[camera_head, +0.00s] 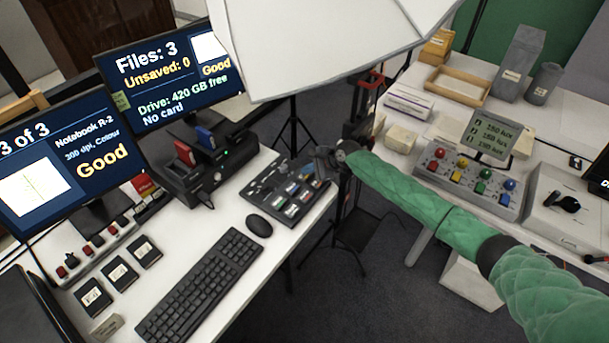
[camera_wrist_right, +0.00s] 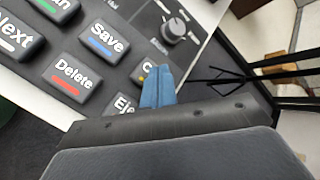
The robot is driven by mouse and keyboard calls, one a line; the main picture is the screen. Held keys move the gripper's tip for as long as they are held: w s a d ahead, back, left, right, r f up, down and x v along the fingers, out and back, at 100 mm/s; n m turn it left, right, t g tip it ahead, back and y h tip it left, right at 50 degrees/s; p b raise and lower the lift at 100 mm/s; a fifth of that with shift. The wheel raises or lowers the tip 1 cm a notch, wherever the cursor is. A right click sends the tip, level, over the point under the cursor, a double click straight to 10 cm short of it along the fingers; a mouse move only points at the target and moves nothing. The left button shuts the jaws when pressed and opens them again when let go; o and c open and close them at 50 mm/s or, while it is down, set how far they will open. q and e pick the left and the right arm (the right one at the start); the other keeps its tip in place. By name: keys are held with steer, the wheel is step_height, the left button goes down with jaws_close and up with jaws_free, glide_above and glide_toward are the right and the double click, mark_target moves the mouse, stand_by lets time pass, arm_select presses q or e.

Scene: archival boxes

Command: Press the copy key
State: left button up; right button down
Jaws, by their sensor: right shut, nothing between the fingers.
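The key panel (camera_head: 272,190) lies on the white desk, left of the middle in the head view. The right wrist view shows its keys close up: Save (camera_wrist_right: 103,40), Delete (camera_wrist_right: 74,76) and a partly covered "Eje" key (camera_wrist_right: 124,104). A key whose label starts with "C" (camera_wrist_right: 141,72), with a yellow mark, is mostly hidden behind my fingers. My right gripper (camera_wrist_right: 158,82) is shut and empty, its blue fingertips over or at that key; I cannot tell whether they touch it. In the head view my right gripper (camera_head: 322,160) is at the panel's right end. My left gripper is not in view.
A knob (camera_wrist_right: 174,30) sits on the panel beyond the fingers. A mouse (camera_head: 259,225) and keyboard (camera_head: 200,285) lie nearby on the desk. A black card dock (camera_head: 205,165) stands behind the panel. A large white lamp hood (camera_head: 320,45) hangs above. Tripod legs (camera_wrist_right: 285,75) stand beyond the panel.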

mark_target(308, 175)
steer(key=shift+f, duration=0.4)
stand_by(0.6)
steer(key=shift+r+p, duration=0.9)
steer(key=shift+p, duration=0.05)
step_height(308, 175, up, 3)
steer(key=p, duration=0.3)
step_height(308, 175, up, 2)
steer(key=shift+d+p, duration=0.1)
steer(key=shift+p, duration=0.8)
steer(key=shift+r, duration=0.15)
steer(key=shift+s, duration=0.1)
